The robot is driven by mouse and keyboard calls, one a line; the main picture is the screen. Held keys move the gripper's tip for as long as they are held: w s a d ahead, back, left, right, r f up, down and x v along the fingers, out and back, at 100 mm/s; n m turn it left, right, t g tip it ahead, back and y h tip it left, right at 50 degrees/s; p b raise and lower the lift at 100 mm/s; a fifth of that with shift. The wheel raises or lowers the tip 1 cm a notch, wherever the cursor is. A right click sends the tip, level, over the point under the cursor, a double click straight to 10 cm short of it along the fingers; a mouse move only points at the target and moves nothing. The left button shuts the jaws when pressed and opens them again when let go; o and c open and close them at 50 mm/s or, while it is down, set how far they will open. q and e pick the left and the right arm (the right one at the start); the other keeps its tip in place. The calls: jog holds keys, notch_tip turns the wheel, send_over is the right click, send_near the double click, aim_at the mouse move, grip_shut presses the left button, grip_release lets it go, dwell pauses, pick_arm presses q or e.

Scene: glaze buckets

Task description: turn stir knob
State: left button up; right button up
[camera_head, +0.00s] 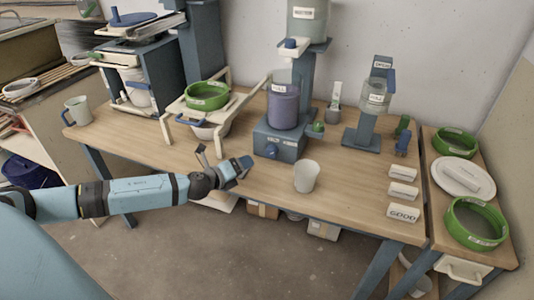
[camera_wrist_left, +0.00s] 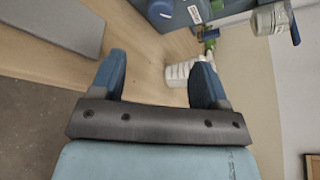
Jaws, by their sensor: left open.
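The blue stir knob (camera_head: 271,151) is on the front of the blue-grey stirrer base (camera_head: 290,147), which holds a dark purple-grey container (camera_head: 283,106). In the left wrist view the round knob (camera_wrist_left: 160,13) shows at the top, beyond the fingertips. My left gripper (camera_head: 243,164) is in front of the base at the table's front edge, a little left of the knob and apart from it. In the wrist view its blue fingers (camera_wrist_left: 159,68) are spread with nothing held between them. My right gripper is in neither view.
A white cup (camera_head: 306,176) stands right of the knob near the front edge; it also shows in the wrist view (camera_wrist_left: 181,73). A sieve stand with a green ring (camera_head: 207,95) is at left. Label blocks (camera_head: 403,212) lie at right. Table between cup and blocks is clear.

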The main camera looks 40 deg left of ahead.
aim_at(269, 153)
pick_arm(q)
jog(key=x, duration=1.3)
jog(key=shift+w, duration=0.15)
jog(key=shift+c, duration=0.3)
jog(key=c, duration=0.9)
